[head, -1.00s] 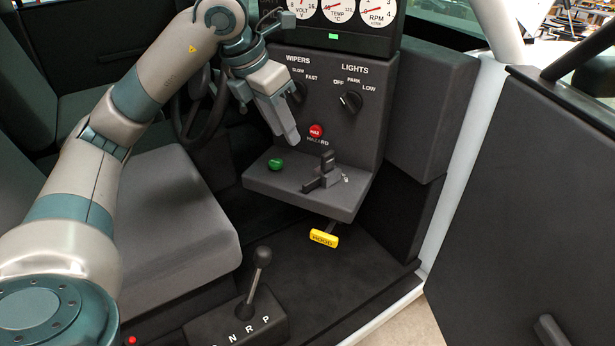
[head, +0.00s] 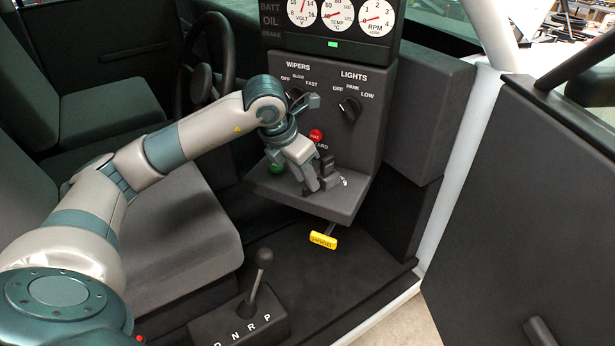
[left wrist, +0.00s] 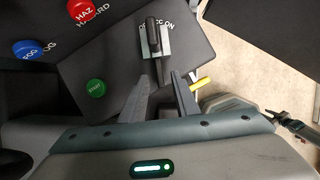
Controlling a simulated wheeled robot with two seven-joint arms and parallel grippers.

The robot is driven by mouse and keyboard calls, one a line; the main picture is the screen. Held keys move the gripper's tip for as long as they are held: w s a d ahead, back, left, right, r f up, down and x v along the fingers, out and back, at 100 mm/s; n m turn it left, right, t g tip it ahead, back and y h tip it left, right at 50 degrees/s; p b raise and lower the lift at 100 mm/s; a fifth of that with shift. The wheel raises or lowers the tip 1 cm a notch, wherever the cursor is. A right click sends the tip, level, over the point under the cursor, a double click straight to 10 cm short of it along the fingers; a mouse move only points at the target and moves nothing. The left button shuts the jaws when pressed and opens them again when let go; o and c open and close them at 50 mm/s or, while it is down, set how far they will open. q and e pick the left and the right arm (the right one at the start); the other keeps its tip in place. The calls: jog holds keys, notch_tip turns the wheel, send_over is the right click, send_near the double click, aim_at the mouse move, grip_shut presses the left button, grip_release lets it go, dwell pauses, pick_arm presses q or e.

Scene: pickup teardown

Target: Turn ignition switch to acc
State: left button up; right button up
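The ignition switch (head: 328,177) is a dark key-like handle on a light plate, on the grey ledge (head: 336,206) below the dash panel. In the left wrist view its switch (left wrist: 153,40) shows near the top, with its dark stem pointing down toward my fingers. My left gripper (head: 314,186) is right beside the switch in the head view, partly covering it. In the left wrist view the gripper's (left wrist: 162,78) two fingers are apart, with the stem's end between their tips. I cannot tell whether they touch it. The position label is partly hidden, with "ACC ON" letters showing.
A green start button (left wrist: 95,87) and a red hazard button (head: 316,135) are close by. The lights knob (head: 349,108) is above. The yellow hood handle (head: 323,240) hangs below the ledge. The gear lever (head: 263,257) stands on the floor. The open door (head: 520,220) is at right.

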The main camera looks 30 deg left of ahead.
pick_arm(q)
jog(key=shift+x, duration=1.2)
grip_shut()
jog(key=b, duration=0.1)
jog(key=m+b, duration=0.1)
jog(key=shift+w+a+f+b, duration=0.2)
jog(key=shift+a+b, duration=0.1)
jog(key=shift+b, duration=0.1)
jog(key=shift+a+r+m+h+b, duration=0.15)
jog(key=shift+m+h+b, duration=0.15)
jog(key=shift+h+b, duration=0.15)
jog(key=shift+r, duration=0.1)
grip_release()
